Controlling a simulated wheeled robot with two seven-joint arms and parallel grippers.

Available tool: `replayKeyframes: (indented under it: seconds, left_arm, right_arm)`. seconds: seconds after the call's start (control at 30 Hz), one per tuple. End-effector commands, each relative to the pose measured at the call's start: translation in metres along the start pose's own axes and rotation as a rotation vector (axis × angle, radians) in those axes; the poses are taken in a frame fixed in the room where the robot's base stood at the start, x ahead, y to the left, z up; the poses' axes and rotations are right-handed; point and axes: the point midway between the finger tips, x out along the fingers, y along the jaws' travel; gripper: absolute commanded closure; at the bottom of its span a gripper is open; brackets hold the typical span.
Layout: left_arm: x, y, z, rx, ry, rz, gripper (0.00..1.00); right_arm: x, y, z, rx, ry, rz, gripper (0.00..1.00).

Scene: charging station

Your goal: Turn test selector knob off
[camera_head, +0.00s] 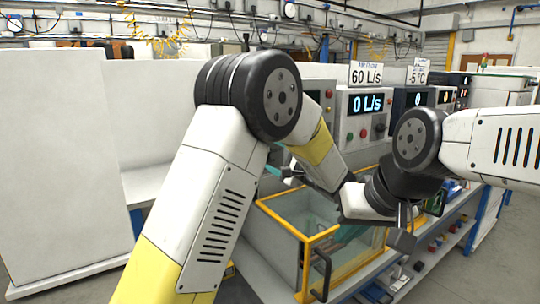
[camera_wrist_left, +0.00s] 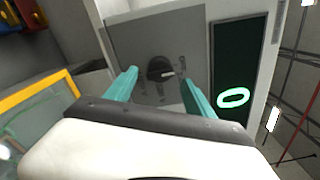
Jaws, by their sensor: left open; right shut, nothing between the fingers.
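The black knob (camera_wrist_left: 160,69) sits on a grey panel (camera_wrist_left: 200,45), with small markings around it, in the left wrist view. My left gripper (camera_wrist_left: 159,77) is open. Its two teal fingers flank the knob in the picture, one on each side. I cannot tell whether they touch it. A lit display (camera_wrist_left: 233,97) showing a 0 is beside the panel. In the head view the display (camera_head: 416,98) is partly visible, but my right arm hides the panel below it. My right gripper is shut and empty; its fingers are hard to make out among the overlapping wrists.
A yellow-framed clear tank (camera_head: 310,238) stands below the wrists. My two arms are close together. Open floor (camera_head: 490,265) lies at the right.

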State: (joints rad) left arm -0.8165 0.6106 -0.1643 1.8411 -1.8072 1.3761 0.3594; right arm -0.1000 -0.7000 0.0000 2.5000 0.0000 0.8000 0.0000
Motion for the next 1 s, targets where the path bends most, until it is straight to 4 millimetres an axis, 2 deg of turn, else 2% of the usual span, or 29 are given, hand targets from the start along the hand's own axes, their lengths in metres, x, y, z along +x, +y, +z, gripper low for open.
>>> replayKeyframes:
  seconds: [0.1, 0.3, 0.63, 0.73, 0.77, 0.87, 1.0]
  left_arm:
    - [-0.022, 0.0, -0.001, 0.001, 0.003, -0.001, 0.37]
    - [-0.044, 0.0, -0.001, 0.001, 0.002, 0.0, 0.37]
    - [-0.047, 0.0, 0.0, 0.0, 0.0, 0.001, 0.37]
    - [-0.043, 0.003, 0.007, -0.007, -0.008, 0.023, 0.37]
    - [-0.04, 0.005, 0.013, -0.012, -0.013, 0.042, 0.37]
    - [-0.025, 0.024, 0.049, -0.046, -0.046, 0.163, 0.37]
    - [-0.011, 0.074, 0.13, -0.16, -0.104, 0.463, 0.37]
  right_arm:
    - [0.0, 0.0, 0.0, 0.0, 0.0, 0.0, 1.0]
    - [0.0, 0.0, 0.0, 0.0, 0.0, 0.0, 1.0]
    - [0.0, 0.0, 0.0, 0.0, 0.0, 0.0, 1.0]
    - [0.0, 0.0, 0.0, 0.0, 0.0, 0.0, 1.0]
    - [0.0, 0.0, 0.0, 0.0, 0.0, 0.0, 1.0]
    - [0.0, 0.0, 0.0, 0.0, 0.0, 0.0, 1.0]
    - [0.0, 0.0, 0.0, 0.0, 0.0, 0.0, 1.0]
